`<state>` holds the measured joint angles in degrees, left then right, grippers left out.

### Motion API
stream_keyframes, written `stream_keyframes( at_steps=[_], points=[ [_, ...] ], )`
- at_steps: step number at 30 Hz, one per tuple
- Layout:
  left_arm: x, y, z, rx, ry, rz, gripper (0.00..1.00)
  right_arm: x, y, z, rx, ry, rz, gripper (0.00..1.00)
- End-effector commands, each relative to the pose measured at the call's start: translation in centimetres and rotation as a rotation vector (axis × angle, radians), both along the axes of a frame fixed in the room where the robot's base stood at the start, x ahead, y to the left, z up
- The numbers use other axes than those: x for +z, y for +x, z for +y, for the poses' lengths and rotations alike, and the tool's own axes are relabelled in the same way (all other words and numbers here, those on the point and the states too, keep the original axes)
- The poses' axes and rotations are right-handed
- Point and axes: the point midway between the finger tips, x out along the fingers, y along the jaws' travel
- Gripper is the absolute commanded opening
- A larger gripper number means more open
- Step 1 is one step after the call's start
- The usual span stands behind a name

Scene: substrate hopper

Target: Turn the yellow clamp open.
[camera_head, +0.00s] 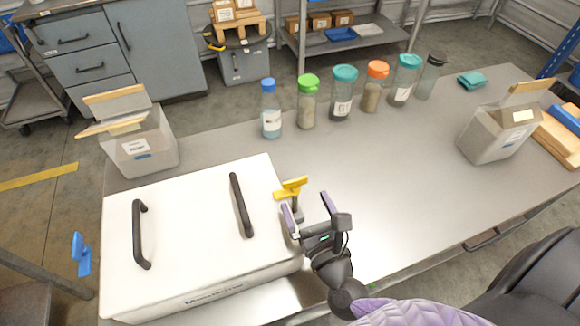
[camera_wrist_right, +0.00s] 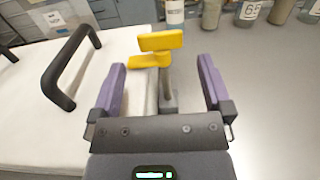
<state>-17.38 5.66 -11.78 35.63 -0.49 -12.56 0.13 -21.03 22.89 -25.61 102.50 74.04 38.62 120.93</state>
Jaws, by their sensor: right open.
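The yellow clamp (camera_head: 291,187) sits at the right edge of a white hopper box (camera_head: 190,205) with two black handles, on a grey post. In the right wrist view the yellow clamp (camera_wrist_right: 162,41) stands just beyond the fingertips, centred between them, with its grey post running down between the fingers. My right gripper (camera_head: 309,210) is open, its purple fingers spread beside the post; it also shows in the right wrist view (camera_wrist_right: 162,68). Nothing is seen held in it. Whether a finger touches the post I cannot tell. My left gripper is not in view.
The metal table (camera_head: 400,160) is clear right of the clamp. Several lidded jars stand along its back, including one with an orange lid (camera_head: 376,86). Open grey boxes stand at the back left (camera_head: 140,140) and right (camera_head: 497,130). A teal cloth (camera_head: 472,79) lies at the back right.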

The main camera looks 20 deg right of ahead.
Motion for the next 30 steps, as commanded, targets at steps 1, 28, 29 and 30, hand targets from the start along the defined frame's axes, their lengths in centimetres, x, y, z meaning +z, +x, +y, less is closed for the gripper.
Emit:
stream_keyframes(
  at_steps=[1, 28, 29, 30],
  points=[
    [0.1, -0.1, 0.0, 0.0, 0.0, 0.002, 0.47, 0.2, 1.0, -0.1, -0.002, 0.002, -0.004, 1.0],
    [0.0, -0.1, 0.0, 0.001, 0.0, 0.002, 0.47, 0.0, 8.0, -0.6, 0.0, -0.003, 0.0, 0.68],
    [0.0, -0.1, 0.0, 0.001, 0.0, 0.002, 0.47, 0.0, 8.0, -0.6, 0.0, -0.003, 0.0, 0.62],
    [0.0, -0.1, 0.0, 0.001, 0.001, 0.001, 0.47, 0.0, 8.0, -0.6, 0.0, -0.003, 0.0, 0.53]
  ],
)
